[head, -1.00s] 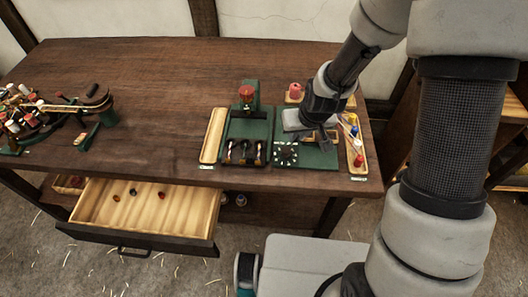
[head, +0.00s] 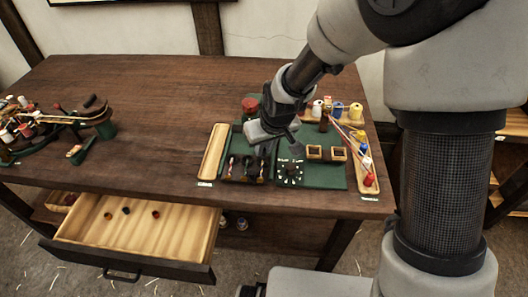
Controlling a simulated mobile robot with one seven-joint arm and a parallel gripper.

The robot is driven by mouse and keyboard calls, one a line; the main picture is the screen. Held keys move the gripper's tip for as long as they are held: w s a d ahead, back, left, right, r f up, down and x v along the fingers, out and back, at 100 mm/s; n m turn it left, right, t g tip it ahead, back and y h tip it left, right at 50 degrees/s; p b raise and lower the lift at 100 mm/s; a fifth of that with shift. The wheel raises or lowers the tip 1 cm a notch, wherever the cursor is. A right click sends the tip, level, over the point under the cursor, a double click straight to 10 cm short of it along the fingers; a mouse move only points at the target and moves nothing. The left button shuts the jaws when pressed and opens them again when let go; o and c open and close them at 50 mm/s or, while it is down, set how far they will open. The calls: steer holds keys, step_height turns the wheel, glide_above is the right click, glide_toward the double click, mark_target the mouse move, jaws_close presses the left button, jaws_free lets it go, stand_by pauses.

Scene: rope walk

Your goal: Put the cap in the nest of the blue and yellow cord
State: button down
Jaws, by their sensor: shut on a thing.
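My gripper (head: 266,138) is low over the dark green board, above its left part near the row of dark pegs (head: 247,167). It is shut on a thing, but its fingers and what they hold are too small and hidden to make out. I cannot pick out the cap for certain. Two square wooden frames, (head: 313,152) and (head: 338,154), stand on the right part of the green board (head: 325,175), to the right of my gripper. I cannot tell which nest belongs to the blue and yellow cord.
Spools, including a yellow one (head: 356,111), stand behind the board. Cords run to spools in the right tray (head: 370,209). An empty wooden tray (head: 213,150) lies left. The open drawer (head: 185,245) holds small dark and red pieces. A red-topped thing (head: 250,104) stands behind my gripper.

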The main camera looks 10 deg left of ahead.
mark_target(264, 155)
steer(key=shift+f, duration=0.85)
steer(key=shift+f+b, duration=0.5)
steer(key=shift+b, duration=0.05)
steer(key=shift+f, duration=0.15)
steer(key=c, duration=1.7)
jaws_free()
